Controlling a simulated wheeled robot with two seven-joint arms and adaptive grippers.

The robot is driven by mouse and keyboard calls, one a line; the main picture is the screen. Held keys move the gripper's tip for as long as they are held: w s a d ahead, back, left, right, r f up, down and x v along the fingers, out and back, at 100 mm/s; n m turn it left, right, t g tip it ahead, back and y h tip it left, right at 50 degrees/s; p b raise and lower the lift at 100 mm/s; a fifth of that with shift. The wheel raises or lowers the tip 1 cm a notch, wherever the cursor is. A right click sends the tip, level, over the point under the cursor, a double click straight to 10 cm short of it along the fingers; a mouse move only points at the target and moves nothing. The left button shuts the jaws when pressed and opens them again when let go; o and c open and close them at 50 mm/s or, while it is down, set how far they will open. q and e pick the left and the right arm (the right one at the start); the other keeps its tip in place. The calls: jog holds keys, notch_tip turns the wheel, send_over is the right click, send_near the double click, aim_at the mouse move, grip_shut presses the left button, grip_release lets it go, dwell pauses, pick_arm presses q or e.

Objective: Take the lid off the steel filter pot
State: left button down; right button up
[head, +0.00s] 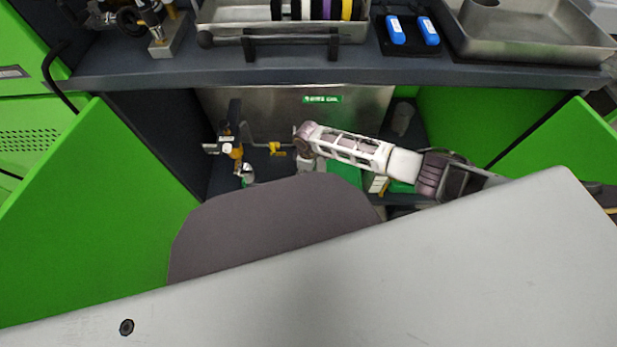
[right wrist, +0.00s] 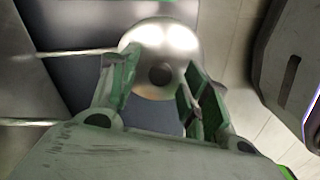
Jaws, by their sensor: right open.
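In the right wrist view a shiny round steel top, which looks like the lid of the filter pot (right wrist: 178,40), lies just beyond my fingers. It has a dark round spot at its middle, a knob or a hole; I cannot tell which. My right gripper (right wrist: 158,84) is open, its green-tinted fingers apart on either side of that spot and overlapping the lid's near edge in the picture. I cannot tell whether they touch it. The pot's body is hidden below the lid. I cannot make out the pot or either gripper in the head view.
In the head view a dark bench shelf (head: 400,72) carries a steel tray (head: 540,50) and blue items (head: 396,30). Below is an open cabinet with green doors (head: 90,200) and brass fittings (head: 236,150). A grey slotted part (right wrist: 285,75) stands right of the lid.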

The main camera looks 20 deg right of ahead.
dwell(0.3)
grip_shut()
pick_arm(q)
jog(key=shift+r, duration=0.15)
pick_arm(e)
jog(key=shift+r, duration=0.2)
